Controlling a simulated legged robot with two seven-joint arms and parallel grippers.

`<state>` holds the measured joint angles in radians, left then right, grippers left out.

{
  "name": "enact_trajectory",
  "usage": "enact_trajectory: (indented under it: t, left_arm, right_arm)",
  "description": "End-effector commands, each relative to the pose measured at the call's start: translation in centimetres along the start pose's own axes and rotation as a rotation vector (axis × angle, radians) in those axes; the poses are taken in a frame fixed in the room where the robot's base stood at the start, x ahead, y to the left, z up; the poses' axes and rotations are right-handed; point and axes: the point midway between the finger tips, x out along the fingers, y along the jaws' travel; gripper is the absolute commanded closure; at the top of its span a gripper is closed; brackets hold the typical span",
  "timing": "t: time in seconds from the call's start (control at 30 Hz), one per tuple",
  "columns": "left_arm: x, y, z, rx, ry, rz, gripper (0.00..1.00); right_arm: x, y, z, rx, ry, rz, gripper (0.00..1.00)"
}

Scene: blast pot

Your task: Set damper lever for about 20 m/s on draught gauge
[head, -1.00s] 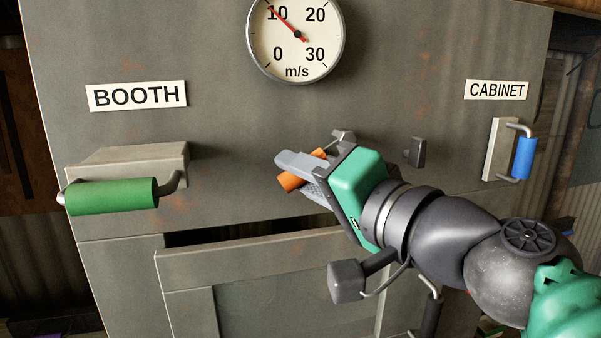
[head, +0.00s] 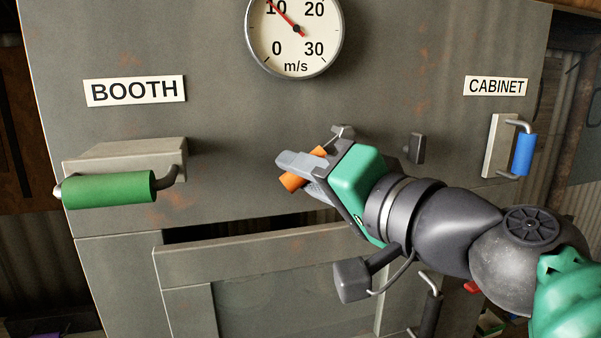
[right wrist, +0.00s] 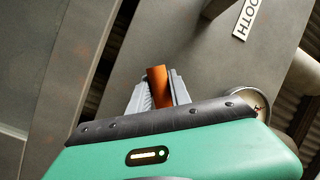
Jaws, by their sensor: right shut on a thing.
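The draught gauge (head: 294,35) is at the top middle of the head view, marked 0, 10, 20, 30 m/s. Its red needle points close to the 10 mark. My right gripper (head: 301,172) is shut on the orange handle (head: 293,183) of a lever below the gauge. The orange handle (right wrist: 159,84) also shows between the fingers in the right wrist view. The rest of this lever is mostly hidden by the gripper. My left gripper is not in view.
A green handle (head: 108,190) on a block juts out at left under the BOOTH label (head: 135,90). A blue handle (head: 524,155) is at right under the CABINET label (head: 497,86). An opening with a grey panel (head: 260,255) lies below the gripper.

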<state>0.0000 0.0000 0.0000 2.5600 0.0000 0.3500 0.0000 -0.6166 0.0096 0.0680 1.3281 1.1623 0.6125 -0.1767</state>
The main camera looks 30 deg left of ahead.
Motion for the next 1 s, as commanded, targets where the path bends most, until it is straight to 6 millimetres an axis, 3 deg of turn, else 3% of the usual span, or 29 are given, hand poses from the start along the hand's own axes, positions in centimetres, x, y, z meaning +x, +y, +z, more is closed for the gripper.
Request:
enact_trajectory:
  t: [0.6, 1.0]
  left_arm:
    - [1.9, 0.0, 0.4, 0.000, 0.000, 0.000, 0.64]
    - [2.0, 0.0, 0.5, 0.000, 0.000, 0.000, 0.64]
  right_arm:
    - [-0.6, 3.3, -0.1, -0.368, -0.085, 0.129, 1.00]
    - [-0.8, 3.9, -0.2, -0.442, -0.105, 0.156, 1.00]
